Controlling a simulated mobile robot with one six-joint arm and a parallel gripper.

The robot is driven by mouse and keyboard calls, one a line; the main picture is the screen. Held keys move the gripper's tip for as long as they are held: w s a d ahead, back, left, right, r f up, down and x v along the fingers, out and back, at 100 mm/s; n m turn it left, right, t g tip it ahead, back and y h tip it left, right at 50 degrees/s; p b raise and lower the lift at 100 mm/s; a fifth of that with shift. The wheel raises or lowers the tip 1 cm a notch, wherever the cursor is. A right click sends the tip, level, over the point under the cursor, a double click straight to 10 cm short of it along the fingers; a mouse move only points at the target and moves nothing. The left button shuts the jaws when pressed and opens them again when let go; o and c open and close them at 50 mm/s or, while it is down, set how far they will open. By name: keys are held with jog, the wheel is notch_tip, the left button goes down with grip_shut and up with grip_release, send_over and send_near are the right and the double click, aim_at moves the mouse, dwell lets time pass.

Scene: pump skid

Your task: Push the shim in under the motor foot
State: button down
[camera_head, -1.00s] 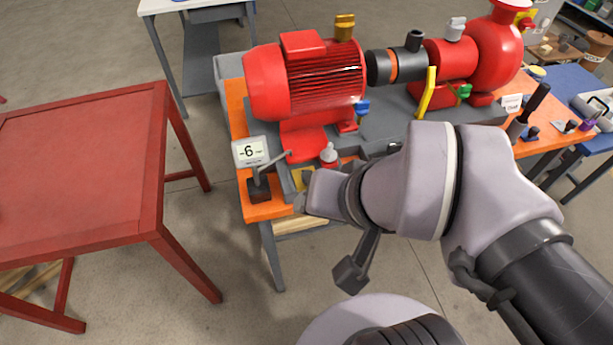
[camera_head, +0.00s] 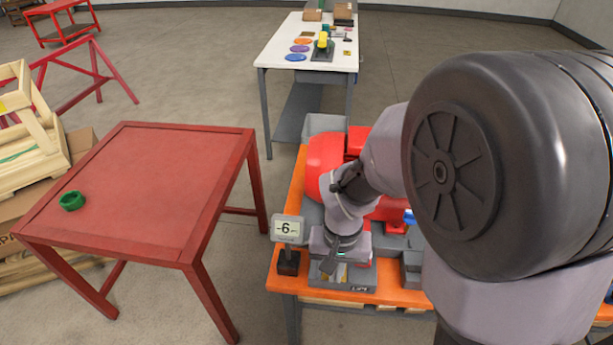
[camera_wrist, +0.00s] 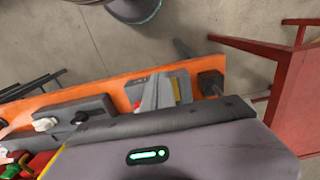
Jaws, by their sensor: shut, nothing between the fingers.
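The red motor (camera_head: 324,160) stands on the bench at the right of centre in the head view, largely hidden behind my arm. Its foot and the gap under it are hidden there. My gripper (camera_head: 328,266) points down at the bench's near end, in front of the motor; its fingertips are small and partly covered. A small yellowish patch (camera_head: 341,273) shows beside the fingers; it may be the shim, but I cannot tell. A gauge reading -6 (camera_head: 287,229) stands left of my gripper.
The orange bench edge (camera_head: 390,292) runs along the front. A red table (camera_head: 140,190) with a green ring (camera_head: 72,201) stands left, with a floor gap between. A dark block (camera_wrist: 211,83) and a grey block with knobs (camera_wrist: 75,118) sit on the bench in the wrist view.

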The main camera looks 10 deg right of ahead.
jog(key=w+d+f+b, duration=0.1)
jog(key=w+f+b, duration=0.2)
jog(key=f, duration=0.7)
jog(key=shift+w+b, duration=0.3)
jog(key=shift+b, duration=0.55)
jog(key=shift+w+d, duration=0.15)
jog(key=shift+w, duration=0.15)
jog(key=w, duration=0.2)
jog(key=w+d, duration=0.1)
jog(key=w, duration=0.1)
jog(key=shift+w+d+f+p, duration=0.1)
jog(key=shift+d+p, duration=0.1)
jog(key=shift+p, duration=0.1)
